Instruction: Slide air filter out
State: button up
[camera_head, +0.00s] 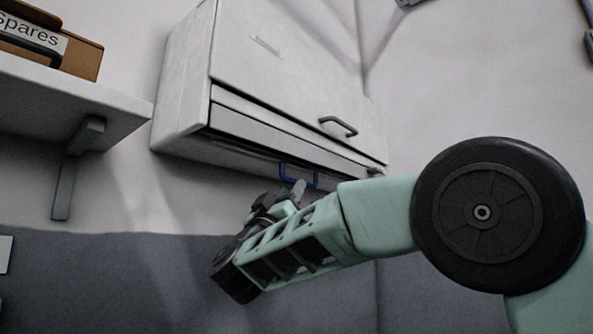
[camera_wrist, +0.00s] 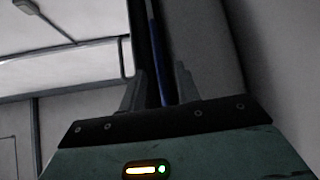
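The white wall cabinet (camera_head: 285,85) has a long slot along its lower front. A blue handle (camera_head: 284,172), apparently the air filter's, sticks out below this slot; the filter's body is hidden in the dark underside. My gripper (camera_head: 298,187) is just below and in front of the handle, its fingers partly hidden in the head view. In the wrist view my gripper (camera_wrist: 160,92) has its two fingers apart, with the thin blue handle (camera_wrist: 154,55) between them. A gap shows on each side of the handle, so the fingers do not look closed on it.
The cabinet door (camera_head: 300,80) is shut and has a dark pull handle (camera_head: 338,126). A white shelf (camera_head: 60,95) with a cardboard box marked Spares (camera_head: 75,52) is on the left. The wall (camera_head: 120,190) lies close behind my gripper. Room in front of the cabinet looks free.

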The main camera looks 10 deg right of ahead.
jog(key=shift+p+x, duration=0.75)
jog(key=shift+x, duration=1.3)
jog(key=shift+c, duration=0.2)
grip_shut()
notch_tip(320, 180, down, 19)
jog(key=b, duration=1.7)
jog(key=shift+o, duration=0.2)
grip_release()
